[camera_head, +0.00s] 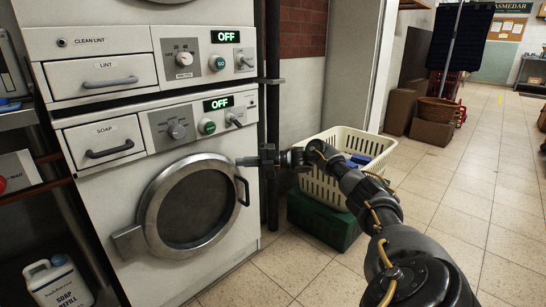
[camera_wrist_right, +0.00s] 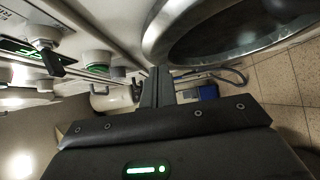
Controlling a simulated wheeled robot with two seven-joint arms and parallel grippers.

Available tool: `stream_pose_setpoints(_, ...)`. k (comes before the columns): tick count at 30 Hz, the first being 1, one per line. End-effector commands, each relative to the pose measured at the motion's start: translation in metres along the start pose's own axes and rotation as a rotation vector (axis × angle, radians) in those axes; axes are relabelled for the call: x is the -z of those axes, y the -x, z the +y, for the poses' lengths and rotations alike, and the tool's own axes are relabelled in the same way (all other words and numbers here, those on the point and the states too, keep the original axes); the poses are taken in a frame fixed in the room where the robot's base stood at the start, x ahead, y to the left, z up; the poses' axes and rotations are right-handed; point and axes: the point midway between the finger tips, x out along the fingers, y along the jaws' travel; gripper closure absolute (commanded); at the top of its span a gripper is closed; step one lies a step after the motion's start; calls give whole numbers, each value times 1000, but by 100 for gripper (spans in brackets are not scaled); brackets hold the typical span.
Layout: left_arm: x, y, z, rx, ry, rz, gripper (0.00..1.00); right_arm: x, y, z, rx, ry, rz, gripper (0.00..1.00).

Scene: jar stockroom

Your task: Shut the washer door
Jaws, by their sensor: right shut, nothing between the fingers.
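The lower washer (camera_head: 100,195) has a round door (camera_head: 195,205) with a grey metal ring and dark glass. A hinge plate (camera_head: 130,241) is at its left and a dark handle (camera_head: 243,190) at its right edge. The ring stands out from the front panel; I cannot tell whether the door is fully shut or slightly ajar. My right gripper (camera_head: 246,161) is shut and empty, at the door's upper right, just above the handle. In the right wrist view its fingers (camera_wrist_right: 161,88) are together, and the door's metal ring (camera_wrist_right: 160,32) is beside them. My left gripper is not in view.
A second machine (camera_head: 130,45) sits above the washer. A cream basket (camera_head: 340,150) on a green crate (camera_head: 318,222) stands to the right, behind my right arm. A soap jug (camera_head: 57,283) is at lower left. Tiled floor (camera_head: 460,200) is open at right.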

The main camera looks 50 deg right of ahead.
Motion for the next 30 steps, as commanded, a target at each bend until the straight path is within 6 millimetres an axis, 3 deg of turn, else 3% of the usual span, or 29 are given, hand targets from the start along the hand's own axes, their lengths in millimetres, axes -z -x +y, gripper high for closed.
stream_pose_setpoints(1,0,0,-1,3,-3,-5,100,-7,11,3,1,1,-7,100)
stream_pose_setpoints(13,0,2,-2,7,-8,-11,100,-30,48,0,2,3,7,100)
stream_pose_setpoints(21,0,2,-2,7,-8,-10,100,-39,64,-1,1,0,9,100)
stream_pose_setpoints(30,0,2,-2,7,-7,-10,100,-40,68,-1,1,1,11,100)
